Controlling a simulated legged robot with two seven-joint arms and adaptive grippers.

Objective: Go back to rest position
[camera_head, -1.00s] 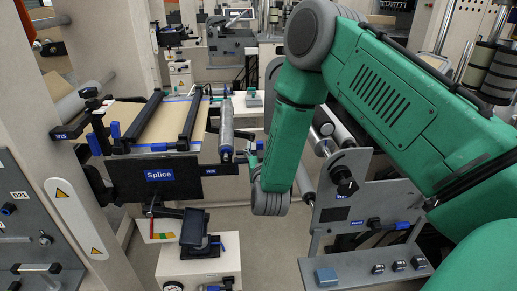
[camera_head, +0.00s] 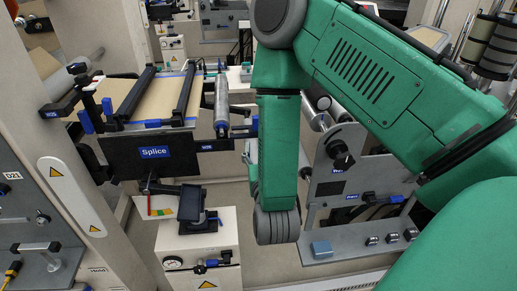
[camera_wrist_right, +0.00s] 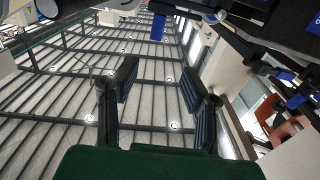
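My right arm, green with grey joints, comes in from the right in the head view and bends down in front of the machines. Its gripper is mostly hidden behind the forearm in that view. In the right wrist view my right gripper (camera_wrist_right: 160,90) shows two dark fingers spread apart with nothing between them. Beyond the fingers is the ceiling with beams and lamps, so the gripper points upward. My left gripper and left arm are not in view.
The splice table (camera_head: 150,104) with its "Splice" sign (camera_head: 154,152) stands to the left of my forearm. A metal roller (camera_head: 221,105) is close beside the forearm. A grey side plate (camera_head: 340,165) stands right behind it. A white cabinet (camera_head: 197,248) is below.

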